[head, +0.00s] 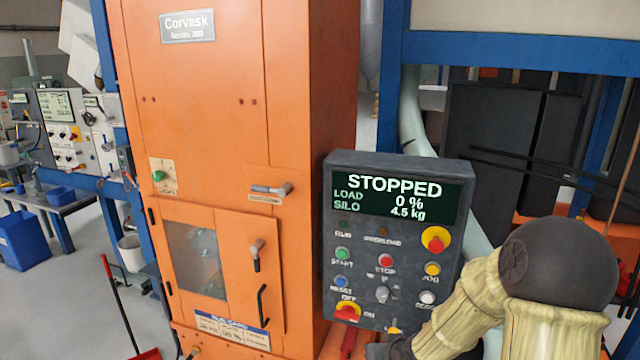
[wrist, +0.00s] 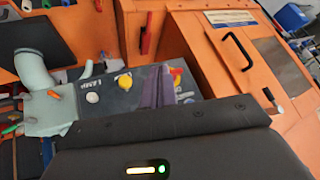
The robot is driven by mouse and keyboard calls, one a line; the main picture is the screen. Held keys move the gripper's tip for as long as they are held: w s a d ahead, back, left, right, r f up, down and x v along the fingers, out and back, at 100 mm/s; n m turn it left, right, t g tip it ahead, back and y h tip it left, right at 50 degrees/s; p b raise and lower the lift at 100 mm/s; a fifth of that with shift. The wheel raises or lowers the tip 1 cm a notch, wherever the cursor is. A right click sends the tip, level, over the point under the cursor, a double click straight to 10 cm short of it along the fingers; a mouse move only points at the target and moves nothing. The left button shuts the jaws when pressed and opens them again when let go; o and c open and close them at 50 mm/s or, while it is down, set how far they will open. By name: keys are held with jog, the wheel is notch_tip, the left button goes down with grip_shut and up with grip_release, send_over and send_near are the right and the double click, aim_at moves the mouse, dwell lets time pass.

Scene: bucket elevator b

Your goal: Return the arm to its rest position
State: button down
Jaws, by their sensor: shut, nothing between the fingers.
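My arm (head: 465,310), with cream sleeves and a dark rounded joint, is bent at the lower right of the head view, in front of the grey control panel (head: 395,235). In the wrist view, my gripper (wrist: 160,82) shows as narrow dark fingers beyond its black housing. The fingers are shut and empty, in front of the panel (wrist: 120,95). I cannot tell whether they touch it. The panel screen (head: 396,197) reads STOPPED, LOAD 0 %, SILO 4.5 kg. The panel partly hides behind my arm at its lower right corner.
The tall orange Corvask cabinet (head: 225,110) stands left of the panel. Its windowed door (head: 265,270) looks closed, with protruding handles. A pale pipe (head: 412,110) and a blue frame (head: 520,50) are behind the panel. Open grey floor (head: 110,270) lies at the left.

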jog(key=s+d+r+g+h, duration=0.1)
jog(key=s+r+g, duration=0.1)
jog(key=s, duration=0.6)
jog(key=s+d+r+g+h, duration=0.1)
jog(key=s+r+g, duration=0.1)
jog(key=s, duration=0.6)
jog(key=shift+s+r+g+h, duration=0.3)
jog(key=shift+r+h, duration=0.1)
jog(key=shift+r, duration=0.25)
jog(key=shift+d, duration=0.1)
dwell(1.9)
